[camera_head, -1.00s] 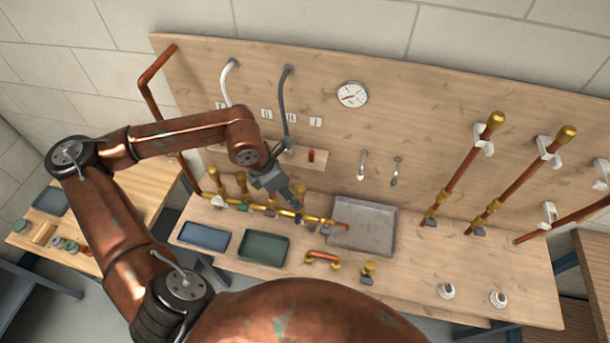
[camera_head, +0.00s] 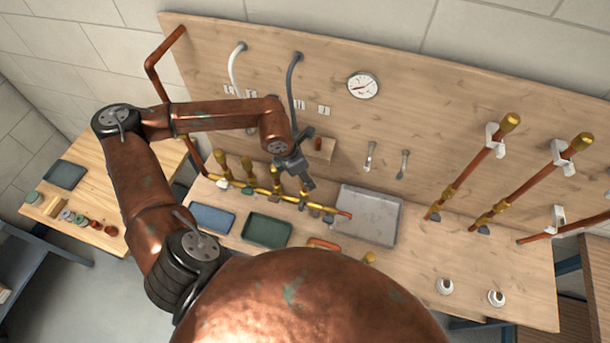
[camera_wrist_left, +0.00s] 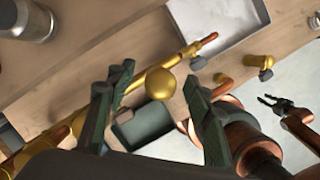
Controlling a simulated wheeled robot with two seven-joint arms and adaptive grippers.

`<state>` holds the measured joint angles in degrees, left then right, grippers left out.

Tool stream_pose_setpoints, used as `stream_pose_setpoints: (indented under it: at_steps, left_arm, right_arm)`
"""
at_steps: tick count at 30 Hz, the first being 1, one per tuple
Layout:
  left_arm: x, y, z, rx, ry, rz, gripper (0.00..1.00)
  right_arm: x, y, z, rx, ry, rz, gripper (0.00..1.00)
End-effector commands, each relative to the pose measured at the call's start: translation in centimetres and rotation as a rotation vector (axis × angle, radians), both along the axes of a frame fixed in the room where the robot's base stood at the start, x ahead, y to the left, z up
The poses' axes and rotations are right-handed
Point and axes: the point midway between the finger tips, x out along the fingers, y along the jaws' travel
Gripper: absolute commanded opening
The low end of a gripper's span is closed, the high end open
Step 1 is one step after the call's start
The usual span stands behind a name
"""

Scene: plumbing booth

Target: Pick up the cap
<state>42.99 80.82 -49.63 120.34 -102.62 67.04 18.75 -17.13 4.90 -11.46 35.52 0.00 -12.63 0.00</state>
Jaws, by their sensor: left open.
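A rounded brass cap (camera_wrist_left: 160,83) shows between the spread fingers of my left gripper (camera_wrist_left: 158,78) in the left wrist view. It appears to top an upright stub of the brass manifold (camera_head: 262,191). My left gripper (camera_head: 307,184) is open, above the manifold's right part in the head view. Its fingers stand either side of the cap in the wrist picture; I cannot tell the depth or any contact. In the head view the gripper partly hides this stub. My right gripper (camera_wrist_left: 283,104) shows small at the right of the wrist view, apparently open and empty.
A grey tray (camera_head: 390,201) stands right of the manifold. A blue tray (camera_head: 212,218) and a green tray (camera_head: 266,230) lie in front. Several brass-topped copper pipes (camera_head: 470,180) lean at the right. A grey hose (camera_head: 293,95) hangs behind the gripper.

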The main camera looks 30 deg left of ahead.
Motion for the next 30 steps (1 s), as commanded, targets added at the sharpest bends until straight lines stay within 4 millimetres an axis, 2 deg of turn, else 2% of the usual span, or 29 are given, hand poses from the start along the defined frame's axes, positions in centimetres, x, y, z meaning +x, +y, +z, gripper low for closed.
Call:
stream_pose_setpoints:
  at_steps: [3,7,18,26,30]
  left_arm:
    - [0.1,-0.1,-0.1,-0.001,-0.001,-0.001,0.47]
    - [0.1,-0.1,-0.1,-0.001,-0.001,-0.002,0.46]
    - [0.1,-0.1,-0.1,-0.001,-0.001,-0.003,0.21]
    - [0.1,-0.1,-0.1,-0.001,-0.001,-0.002,0.03]
    - [0.1,-0.1,-0.1,-0.001,-0.001,-0.002,0.01]
  right_arm:
    - [1.4,0.1,0.1,0.001,-0.019,0.003,0.3]
    - [1.2,0.2,0.1,0.003,-0.017,0.002,0.3]
    - [-0.7,0.9,-0.1,0.01,0.008,-0.006,0.3]
    - [-0.4,0.9,-0.1,0.009,0.005,-0.005,0.3]
    - [-0.1,0.7,-0.1,0.007,0.001,-0.003,0.3]
